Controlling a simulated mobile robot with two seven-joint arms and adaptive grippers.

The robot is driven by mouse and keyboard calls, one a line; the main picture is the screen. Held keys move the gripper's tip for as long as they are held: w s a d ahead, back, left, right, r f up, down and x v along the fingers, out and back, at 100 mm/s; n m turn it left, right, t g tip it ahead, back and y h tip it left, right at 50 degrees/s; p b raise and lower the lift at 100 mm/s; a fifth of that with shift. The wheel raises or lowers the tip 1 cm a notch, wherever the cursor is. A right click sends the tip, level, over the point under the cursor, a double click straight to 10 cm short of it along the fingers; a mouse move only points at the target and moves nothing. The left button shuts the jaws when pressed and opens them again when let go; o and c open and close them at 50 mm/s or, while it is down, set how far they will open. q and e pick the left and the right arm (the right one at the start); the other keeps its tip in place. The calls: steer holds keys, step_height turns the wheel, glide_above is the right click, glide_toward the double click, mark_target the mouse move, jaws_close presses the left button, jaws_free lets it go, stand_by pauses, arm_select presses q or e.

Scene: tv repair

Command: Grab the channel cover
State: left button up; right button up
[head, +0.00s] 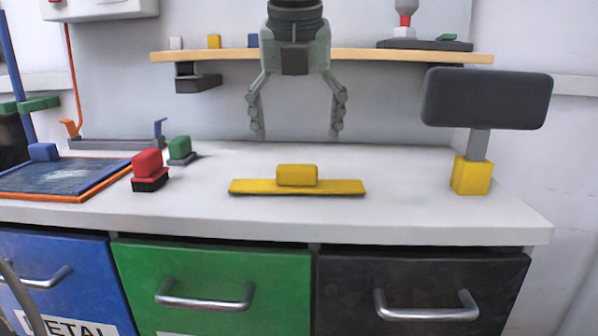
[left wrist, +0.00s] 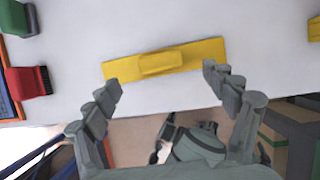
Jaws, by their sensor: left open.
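The channel cover (head: 340,187) is a flat yellow bar with a raised block handle (head: 297,175) on top. It lies on the white workbench near the front edge, in the middle of the head view. In the left wrist view the cover (left wrist: 206,52) lies beyond my fingertips, slightly tilted in the picture. My left gripper (head: 297,135) points down with its two fingers wide apart and nothing between them. It appears above the cover in the head view. It also shows in the left wrist view (left wrist: 163,88). My right gripper is not seen in these views.
A red-and-black block (head: 148,168) and a green block (head: 180,150) stand left of the cover. A dark panel with an orange frame (head: 70,176) lies farther left. A dark screen on a yellow base (head: 471,177) stands right. A wooden shelf (head: 370,55) runs behind. Bench around the cover is clear.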

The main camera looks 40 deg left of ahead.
mark_target(296, 166)
arm_select(q)
steer(key=shift+w+a+f, duration=0.15)
steer(key=shift+w+f, duration=0.05)
steer(key=shift+f, duration=0.2)
steer(key=x, duration=0.6)
steer(key=shift+s+f, duration=0.1)
steer(key=shift+f, duration=0.3)
steer(key=c, duration=1.3)
